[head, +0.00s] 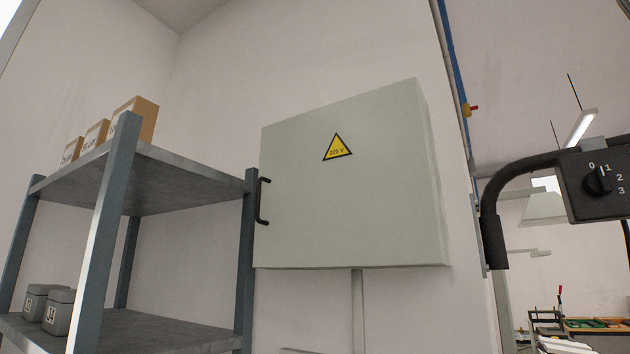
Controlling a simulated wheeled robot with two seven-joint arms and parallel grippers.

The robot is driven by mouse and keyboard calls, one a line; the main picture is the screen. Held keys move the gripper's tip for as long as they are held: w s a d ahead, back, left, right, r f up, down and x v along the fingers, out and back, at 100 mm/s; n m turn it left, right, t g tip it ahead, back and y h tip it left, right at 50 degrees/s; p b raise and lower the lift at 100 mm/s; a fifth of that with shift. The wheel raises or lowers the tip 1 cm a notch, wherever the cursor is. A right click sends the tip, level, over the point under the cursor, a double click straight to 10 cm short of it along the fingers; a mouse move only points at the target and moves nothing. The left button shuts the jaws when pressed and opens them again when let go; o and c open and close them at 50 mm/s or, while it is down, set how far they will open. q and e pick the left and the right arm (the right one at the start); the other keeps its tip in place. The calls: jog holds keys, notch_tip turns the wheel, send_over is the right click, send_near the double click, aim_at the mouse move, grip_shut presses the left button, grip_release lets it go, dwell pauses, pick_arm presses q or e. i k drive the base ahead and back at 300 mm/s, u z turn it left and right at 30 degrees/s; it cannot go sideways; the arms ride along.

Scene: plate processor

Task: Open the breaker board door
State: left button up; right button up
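The breaker board is a pale grey-green box on the wall in the middle of the head view. Its door (350,200) looks shut and carries a yellow triangular 220 V warning sign (337,148). A black bar handle (263,201) stands upright at the door's left edge, close beside a shelf post. Neither of my grippers shows in this view.
A metal shelf unit (180,178) stands left of the board, with cardboard boxes (134,113) on top and grey bins (58,312) below. A black control box with a dial (597,182) and a curved handle juts in at right. A conduit (357,310) runs below the board.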

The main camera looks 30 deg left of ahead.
aim_at(349, 182)
jog(key=u, duration=1)
